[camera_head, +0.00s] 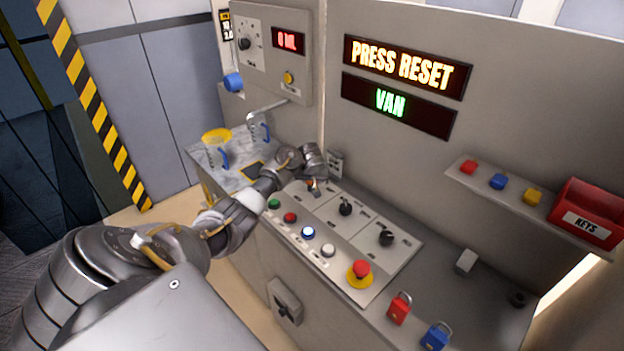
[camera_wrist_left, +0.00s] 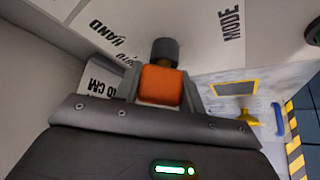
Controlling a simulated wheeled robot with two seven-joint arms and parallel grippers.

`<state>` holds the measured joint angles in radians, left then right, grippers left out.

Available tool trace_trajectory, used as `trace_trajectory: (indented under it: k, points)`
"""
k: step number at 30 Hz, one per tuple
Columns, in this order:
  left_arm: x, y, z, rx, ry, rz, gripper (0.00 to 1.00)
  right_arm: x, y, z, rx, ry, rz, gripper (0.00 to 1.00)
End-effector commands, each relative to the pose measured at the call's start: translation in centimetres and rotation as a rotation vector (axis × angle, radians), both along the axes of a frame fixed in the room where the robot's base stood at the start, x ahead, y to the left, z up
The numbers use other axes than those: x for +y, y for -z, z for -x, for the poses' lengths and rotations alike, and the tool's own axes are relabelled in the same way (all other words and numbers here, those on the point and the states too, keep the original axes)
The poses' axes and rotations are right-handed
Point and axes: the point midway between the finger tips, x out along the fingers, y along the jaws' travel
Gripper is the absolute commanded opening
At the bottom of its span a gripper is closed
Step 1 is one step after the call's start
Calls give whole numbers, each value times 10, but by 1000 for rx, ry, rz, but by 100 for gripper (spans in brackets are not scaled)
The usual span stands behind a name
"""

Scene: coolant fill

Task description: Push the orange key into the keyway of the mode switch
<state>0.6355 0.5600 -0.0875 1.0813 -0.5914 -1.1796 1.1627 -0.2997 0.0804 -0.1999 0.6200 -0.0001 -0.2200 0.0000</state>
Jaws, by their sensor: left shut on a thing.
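My left gripper (camera_head: 313,184) reaches over the far left end of the control panel in the head view. In the left wrist view its fingers are shut on the orange key (camera_wrist_left: 161,86), whose head fills the gap between them. The mode switch (camera_wrist_left: 165,50) shows as a dark cylinder directly beyond the key, on a pale plate printed HAND and MODE. The key's front end and the keyway are hidden, so I cannot tell whether the key is in the keyway or only against the switch. My right gripper is not in view.
Two black knobs (camera_head: 386,237), several buttons and a red emergency stop (camera_head: 360,272) lie nearer on the panel. A red padlock (camera_head: 400,308) and a blue padlock (camera_head: 435,336) are at the front. Lit signs (camera_head: 402,68) read PRESS RESET and VAN. A yellow-rimmed jug (camera_head: 215,145) stands behind my arm.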

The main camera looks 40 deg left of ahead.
Motion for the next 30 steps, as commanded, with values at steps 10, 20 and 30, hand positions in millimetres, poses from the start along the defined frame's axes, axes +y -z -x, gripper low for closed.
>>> trace_trajectory:
  k: [10, 20, 30]
  points:
    - [0, 3, 0, 0, 0, 0, 65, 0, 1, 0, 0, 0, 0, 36]
    - [-2, -1, 1, -1, 2, 1, 65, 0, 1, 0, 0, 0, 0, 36]
    - [-23, -51, 24, -6, 1, 4, 65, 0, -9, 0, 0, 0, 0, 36]
